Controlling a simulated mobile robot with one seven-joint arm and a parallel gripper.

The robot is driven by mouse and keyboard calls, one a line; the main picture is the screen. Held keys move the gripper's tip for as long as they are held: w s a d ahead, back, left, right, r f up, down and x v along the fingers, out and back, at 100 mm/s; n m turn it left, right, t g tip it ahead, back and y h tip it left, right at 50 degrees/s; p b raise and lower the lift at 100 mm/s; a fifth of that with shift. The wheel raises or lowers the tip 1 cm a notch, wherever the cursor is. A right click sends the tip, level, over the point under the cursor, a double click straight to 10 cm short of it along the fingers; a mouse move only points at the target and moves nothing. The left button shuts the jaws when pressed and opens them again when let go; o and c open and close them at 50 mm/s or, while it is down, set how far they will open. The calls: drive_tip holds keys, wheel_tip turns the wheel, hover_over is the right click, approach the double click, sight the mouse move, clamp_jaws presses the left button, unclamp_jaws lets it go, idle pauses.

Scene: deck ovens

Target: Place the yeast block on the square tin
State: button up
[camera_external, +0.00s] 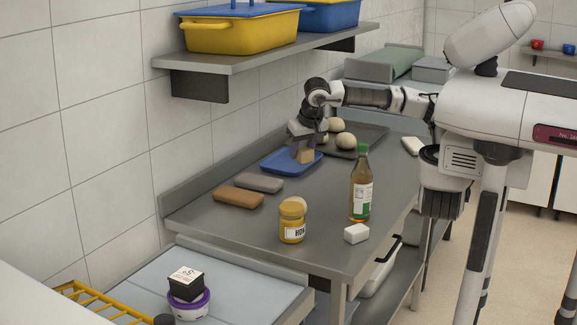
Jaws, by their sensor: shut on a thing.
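The yeast block, a small tan block (305,157), is between the fingers of my gripper (304,147), which points down and is shut on it. The square tin appears to be the shallow blue tray (276,164) on the steel table. The block is at the right part of the tin, low over it. I cannot tell whether its underside touches the tin. The upper part of the block is partly hidden by the fingers.
Dough balls (347,141) sit on a dark tray (371,139) just behind. Brown (238,197) and grey (259,183) slabs lie in front. A honey jar (292,222), bottle (361,190) and white block (356,233) stand nearer. A wall shelf (235,60) holds bins.

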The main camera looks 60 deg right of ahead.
drive_tip(key=w+a+n+y+p, duration=0.1)
drive_tip(key=w+a+n, duration=0.15)
drive_tip(key=a, duration=0.65)
drive_tip(key=w+a+n+y, duration=0.1)
drive_tip(key=w+a+n, duration=0.15)
drive_tip(key=a, duration=0.65)
wheel_tip(320, 180, up, 14)
drive_tip(key=n+y+b, duration=0.2)
drive_tip(key=n+b, duration=0.3)
drive_tip(key=n, duration=0.1)
hover_over(174, 274)
drive_tip(key=s, duration=0.1)
drive_tip(key=f, duration=0.6)
drive_tip(key=f+p, duration=0.1)
drive_tip(key=f, duration=1.2)
drive_tip(key=shift+s+d+f+p, duration=0.15)
drive_tip(key=shift+d+f+p, duration=0.1)
drive_tip(key=shift+d+p, duration=0.1)
drive_tip(key=shift+f, duration=0.1)
drive_tip(key=o, duration=0.5)
drive_tip(key=shift+f, duration=0.1)
drive_tip(key=o, duration=0.5)
